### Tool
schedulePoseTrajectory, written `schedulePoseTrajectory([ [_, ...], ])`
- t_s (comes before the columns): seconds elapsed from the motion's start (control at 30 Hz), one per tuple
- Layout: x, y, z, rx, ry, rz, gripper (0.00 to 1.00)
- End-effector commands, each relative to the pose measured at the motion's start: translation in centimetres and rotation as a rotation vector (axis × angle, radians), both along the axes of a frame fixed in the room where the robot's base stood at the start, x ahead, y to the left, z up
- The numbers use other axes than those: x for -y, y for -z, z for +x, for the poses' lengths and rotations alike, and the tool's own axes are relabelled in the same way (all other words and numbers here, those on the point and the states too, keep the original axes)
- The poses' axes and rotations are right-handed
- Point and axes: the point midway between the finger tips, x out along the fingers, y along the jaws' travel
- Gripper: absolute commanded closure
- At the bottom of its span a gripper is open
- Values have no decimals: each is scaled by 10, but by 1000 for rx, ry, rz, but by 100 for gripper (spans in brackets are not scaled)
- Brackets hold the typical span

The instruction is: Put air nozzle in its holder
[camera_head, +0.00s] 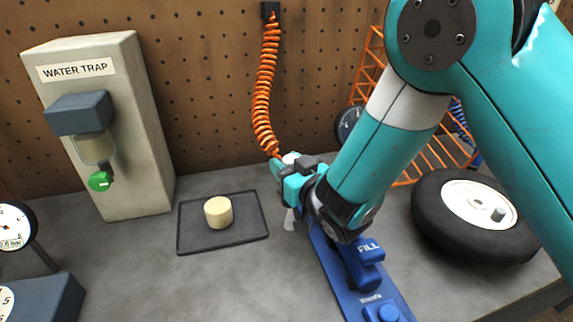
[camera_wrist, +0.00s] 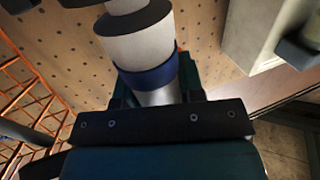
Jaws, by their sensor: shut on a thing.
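My gripper (camera_head: 296,183) is shut on the air nozzle, above the bench to the right of the black tray. Most of the nozzle is hidden by the gripper in the head view; a pale tip (camera_head: 290,220) shows below the jaws. In the wrist view the nozzle (camera_wrist: 140,48) is a white and black cylinder with a blue ring and a silver lower part, between the jaws. An orange coiled hose (camera_head: 265,95) hangs from the wall and runs down to the gripper. I cannot tell which thing is the holder.
A black tray (camera_head: 190,240) bears a cream cylinder (camera_head: 218,211). A water trap (camera_head: 120,130) stands left, a wheel (camera_head: 435,215) right, gauges (camera_head: 12,225) far left. An orange wire rack (camera_head: 372,50) stands behind my arm.

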Motion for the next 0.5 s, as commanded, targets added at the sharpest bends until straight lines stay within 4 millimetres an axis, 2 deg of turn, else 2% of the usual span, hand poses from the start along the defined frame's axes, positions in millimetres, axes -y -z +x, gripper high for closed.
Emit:
schedulePoseTrajectory([
  [0.5, 0, 8, 0, 1, 0, 0, 91],
])
